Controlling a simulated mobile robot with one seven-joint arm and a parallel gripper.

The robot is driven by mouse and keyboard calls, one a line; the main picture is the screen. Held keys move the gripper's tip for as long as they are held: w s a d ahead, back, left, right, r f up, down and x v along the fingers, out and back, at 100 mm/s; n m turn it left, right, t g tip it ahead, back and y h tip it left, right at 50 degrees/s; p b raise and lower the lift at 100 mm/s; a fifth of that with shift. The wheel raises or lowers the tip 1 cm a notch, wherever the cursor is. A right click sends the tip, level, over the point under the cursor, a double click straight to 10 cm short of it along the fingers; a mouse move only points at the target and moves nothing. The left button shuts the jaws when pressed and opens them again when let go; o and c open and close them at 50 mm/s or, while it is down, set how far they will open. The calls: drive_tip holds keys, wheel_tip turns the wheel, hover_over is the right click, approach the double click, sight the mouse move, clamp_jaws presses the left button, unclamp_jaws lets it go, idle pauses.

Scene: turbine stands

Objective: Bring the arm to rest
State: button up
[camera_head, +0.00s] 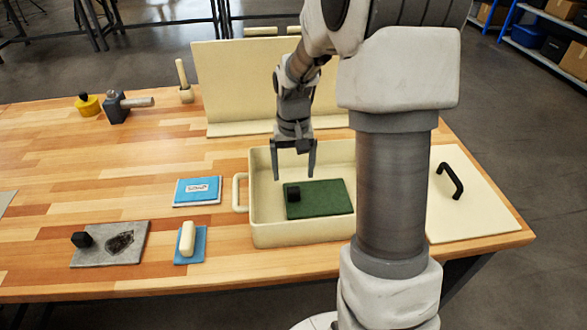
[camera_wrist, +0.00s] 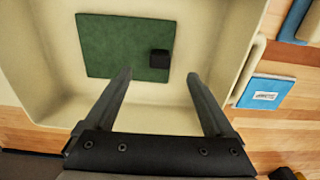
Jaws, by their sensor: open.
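My gripper (camera_head: 293,172) is open and empty, pointing down above the cream tray (camera_head: 300,236) on the wooden table. In the wrist view its two fingers (camera_wrist: 160,82) are spread wide with nothing between them. Inside the tray lies a green plate (camera_head: 325,198) with a small black knob (camera_head: 293,194) on it. The wrist view also shows the green plate (camera_wrist: 110,45) and the knob (camera_wrist: 159,58), beyond the fingertips. My arm stands in front of the tray's right side and hides part of it.
A cream lid (camera_head: 475,205) with a black handle lies right of the tray. A cream upright panel (camera_head: 235,80) stands behind. Left are a blue booklet (camera_head: 197,191), a blue pad with a cream block (camera_head: 187,238), a grey plate (camera_head: 95,257), a hammer (camera_head: 118,108) and a yellow item (camera_head: 88,106).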

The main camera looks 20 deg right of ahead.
drive_tip(key=shift+r, duration=0.1)
drive_tip(key=shift+s+a+r, duration=0.1)
drive_tip(key=shift+s+r, duration=0.05)
drive_tip(key=shift+r, duration=0.2)
drive_tip(key=s+a+r+n+t, duration=0.1)
drive_tip(key=s+a+r, duration=0.3)
drive_tip(key=s+r, duration=0.4)
drive_tip(key=s+a+r+n+t, duration=0.2)
drive_tip(key=s+a+r+t, duration=0.2)
drive_tip(key=s+r, duration=0.4)
drive_tip(key=s, duration=0.3)
drive_tip(key=shift+s+t, duration=0.3)
drive_tip(key=c, duration=0.6)
drive_tip(key=shift+d, duration=0.1)
